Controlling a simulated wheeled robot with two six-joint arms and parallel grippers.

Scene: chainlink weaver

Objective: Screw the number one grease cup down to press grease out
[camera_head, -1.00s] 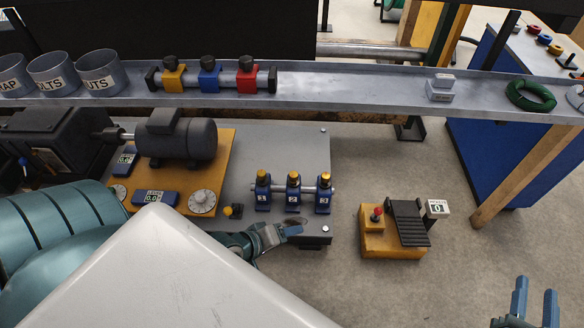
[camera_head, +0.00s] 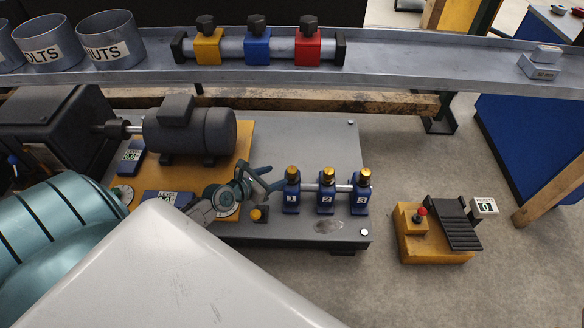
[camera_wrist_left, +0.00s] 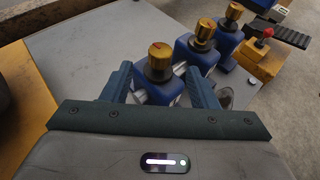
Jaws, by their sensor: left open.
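The number one grease cup (camera_head: 291,196) is a blue block with a white "1" and a brass cap (camera_head: 291,174) on top. It stands upright at the left end of a row on a grey plate. My left gripper (camera_head: 272,178) is open just left of it. In the left wrist view, the brass cap (camera_wrist_left: 160,62) with a red mark shows between and slightly past the two open fingers (camera_wrist_left: 160,88). I cannot tell whether a finger touches the cup. My right gripper is not in view.
Cups two (camera_head: 326,198) and three (camera_head: 360,198) stand close to the right on the same pipe. A yellow pedal box (camera_head: 432,252) with a counter (camera_head: 485,206) stands right. A grey shelf (camera_head: 420,60) runs behind.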

